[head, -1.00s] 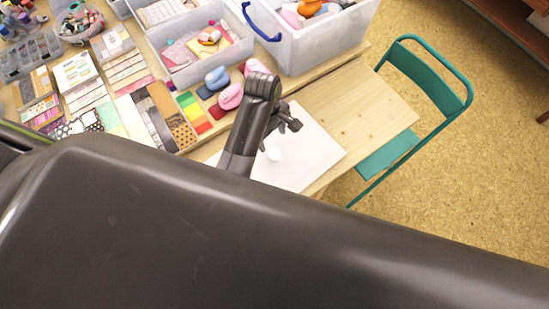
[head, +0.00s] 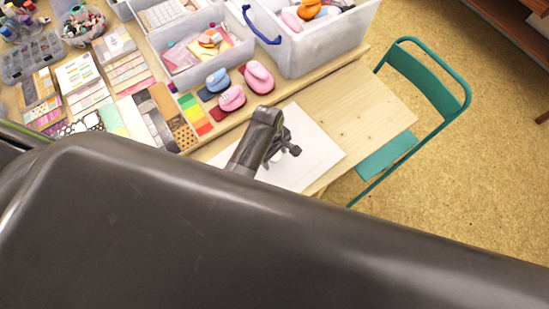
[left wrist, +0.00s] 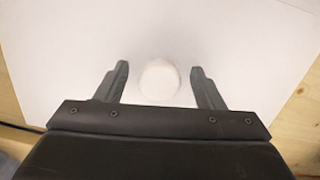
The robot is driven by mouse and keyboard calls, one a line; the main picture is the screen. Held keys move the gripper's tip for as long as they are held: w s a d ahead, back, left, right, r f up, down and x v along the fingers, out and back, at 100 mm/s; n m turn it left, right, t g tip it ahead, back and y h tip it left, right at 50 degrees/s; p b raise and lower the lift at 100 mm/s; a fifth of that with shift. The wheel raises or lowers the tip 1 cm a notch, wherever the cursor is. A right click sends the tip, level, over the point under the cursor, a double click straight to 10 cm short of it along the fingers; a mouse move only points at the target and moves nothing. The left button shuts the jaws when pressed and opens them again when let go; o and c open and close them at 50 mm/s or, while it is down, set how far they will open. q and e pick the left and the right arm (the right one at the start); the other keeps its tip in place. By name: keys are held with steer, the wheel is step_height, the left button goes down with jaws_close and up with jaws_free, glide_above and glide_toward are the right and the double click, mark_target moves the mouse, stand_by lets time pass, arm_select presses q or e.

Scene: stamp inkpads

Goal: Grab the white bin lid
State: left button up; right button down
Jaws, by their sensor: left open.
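A small round white lid (left wrist: 159,80) lies on a white sheet (left wrist: 240,50) in the left wrist view. It is pale against the sheet, so its edges are faint. My left gripper (head: 287,152) is over the sheet in the head view, where it hides the lid. In the left wrist view the two fingers are open, one on each side of the lid, with a gap on both sides. I cannot tell how high the fingertips are above the sheet. My right gripper is not in view.
Pink and blue stampers (head: 232,98) and colored inkpads (head: 194,113) stand behind the sheet. A clear bin with a blue handle (head: 310,50) is at the back. The wooden table (head: 365,110) is bare to the right, and a green chair (head: 425,80) stands beyond its edge.

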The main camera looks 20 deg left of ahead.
arm_select(q)
steer(key=c, duration=1.2)
steer(key=shift+r, duration=0.15)
